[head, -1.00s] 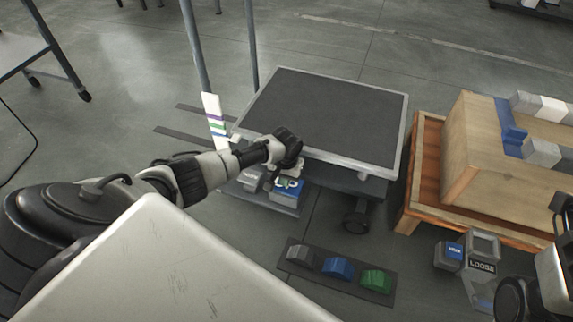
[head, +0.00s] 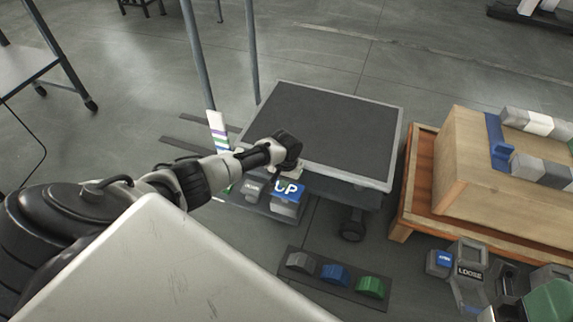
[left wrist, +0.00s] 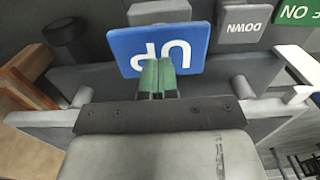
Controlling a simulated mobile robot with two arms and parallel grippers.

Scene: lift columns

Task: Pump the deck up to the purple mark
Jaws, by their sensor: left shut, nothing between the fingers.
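The dark deck (head: 325,125) with its pale rim sits level beside two grey posts. A white strip (head: 211,118) with purple, blue and green bands stands at its left; the deck's exact height against the purple band is hard to read. The blue UP pedal (head: 288,191) is below the deck's front edge, with the grey DOWN pedal (head: 252,188) to its left. My left gripper (head: 289,174) is shut and empty, over the UP pedal. In the left wrist view its green fingers (left wrist: 157,78) overlap the UP plate (left wrist: 190,45); contact is unclear. My right gripper is not identifiable.
A floor panel (head: 335,277) with grey, blue and green pedals lies in front. A wooden crate (head: 465,170) on a pallet stands at the right, near a LOOSE sign (head: 470,272). A green sign (left wrist: 298,12) shows beside DOWN. Floor behind the deck is open.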

